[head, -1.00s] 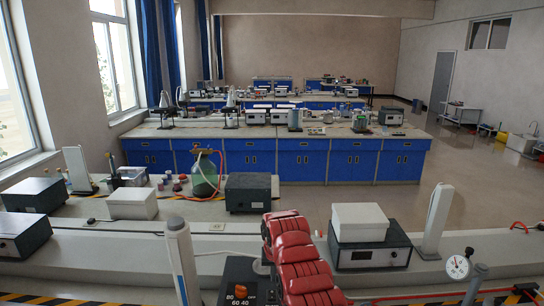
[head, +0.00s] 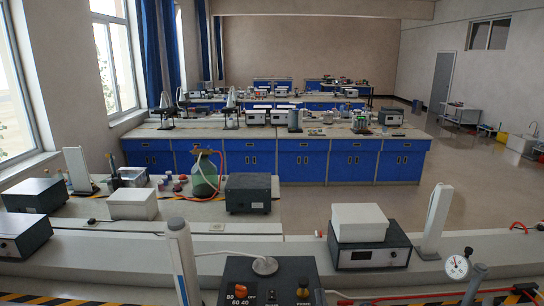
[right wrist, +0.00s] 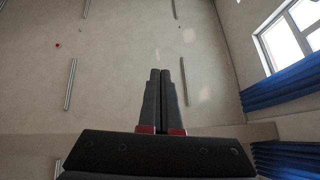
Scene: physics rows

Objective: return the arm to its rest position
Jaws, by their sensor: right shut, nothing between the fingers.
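My right gripper (right wrist: 160,74) shows in the right wrist view. Its two dark fingers lie side by side, shut, with nothing between them. Beyond the fingers is a plain beige surface with long light strips, which looks like the ceiling. No object is near the fingertips. I cannot make out either gripper in the head view, and my left gripper is in no view.
A dark box with a dial (head: 240,291) and a round white plate (head: 264,265) stands at the front centre. A white box (head: 359,222) sits on a black instrument (head: 368,254) to the right. A green bottle (head: 204,176) stands on the bench behind. A pressure gauge (head: 457,267) is front right.

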